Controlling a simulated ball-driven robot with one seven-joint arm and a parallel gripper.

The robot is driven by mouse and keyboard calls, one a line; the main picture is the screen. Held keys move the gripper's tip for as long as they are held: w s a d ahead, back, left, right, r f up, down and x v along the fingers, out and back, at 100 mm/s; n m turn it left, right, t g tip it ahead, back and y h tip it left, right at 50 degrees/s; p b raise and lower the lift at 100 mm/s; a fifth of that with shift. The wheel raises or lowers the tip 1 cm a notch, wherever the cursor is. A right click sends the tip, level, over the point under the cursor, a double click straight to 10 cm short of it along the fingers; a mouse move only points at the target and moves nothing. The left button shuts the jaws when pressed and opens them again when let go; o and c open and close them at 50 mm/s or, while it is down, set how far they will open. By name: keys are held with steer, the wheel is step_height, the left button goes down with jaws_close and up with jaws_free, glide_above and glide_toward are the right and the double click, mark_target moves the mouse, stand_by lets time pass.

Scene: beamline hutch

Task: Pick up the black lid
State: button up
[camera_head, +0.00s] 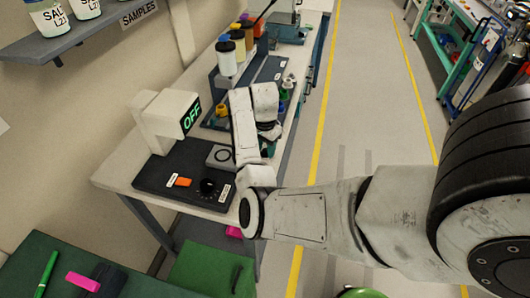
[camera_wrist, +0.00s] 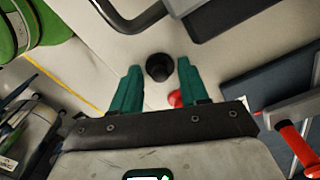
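The black lid (camera_wrist: 159,67) appears in the wrist view as a small dark round piece on the pale bench top. My gripper (camera_wrist: 160,64) has its two green fingers spread apart, one on each side of the lid in the picture. I see no contact, and the height gap between fingers and lid cannot be told. A red piece (camera_wrist: 174,98) lies close to the lid, partly hidden by the right finger. In the head view my arm hangs over the bench (camera_head: 117,177) and hides the black lid and most of my gripper.
Capped bottles (camera_head: 227,62) stand on a rack behind. A white device reading OFF (camera_head: 165,112) and a black control panel (camera_head: 160,178) are at left. A marked floor aisle (camera_head: 365,100) runs right of the bench.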

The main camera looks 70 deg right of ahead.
jaws_close()
stand_by(0.4)
steer(key=shift+r, duration=0.6)
step_height(320, 180, up, 2)
steer(key=shift+s+d+r, duration=0.1)
steer(key=s+d+r, duration=0.2)
steer(key=s+r, duration=0.2)
steer(key=s, duration=0.2)
steer(key=s+d+r, duration=0.2)
steer(key=s+r, duration=0.3)
steer(key=s, duration=0.2)
steer(key=shift+d+r+p, duration=0.25)
steer(key=shift+r+p, duration=0.05)
steer(key=shift+p, duration=0.1)
